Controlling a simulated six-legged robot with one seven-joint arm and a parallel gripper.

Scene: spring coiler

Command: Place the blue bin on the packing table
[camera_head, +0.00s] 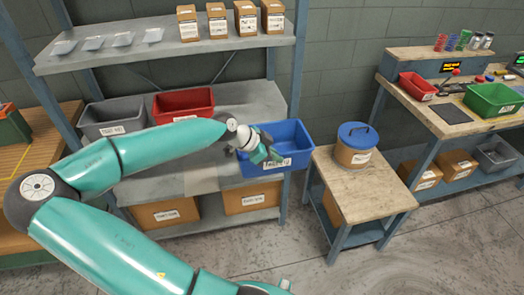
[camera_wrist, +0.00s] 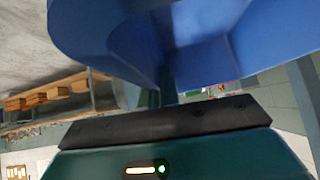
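The blue bin (camera_head: 288,136) is at the right front of the middle shelf, overlapping the rack's right post, with a white label on its front. My gripper (camera_head: 268,158) is at its front left wall and appears shut on it; the fingertips are partly hidden. In the wrist view the blue bin (camera_wrist: 190,35) fills the top, close against the dark gripper body. I cannot tell which table is the packing table: a wooden workbench (camera_head: 414,107) stands at right, another wooden-topped table (camera_head: 40,150) at far left.
A small side table (camera_head: 352,195) with a blue-lidded tub (camera_head: 355,145) stands just right of the bin. Grey (camera_head: 112,117) and red (camera_head: 183,104) bins sit on the middle shelf. The right workbench holds red (camera_head: 417,86) and green (camera_head: 492,99) bins. Floor at front right is clear.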

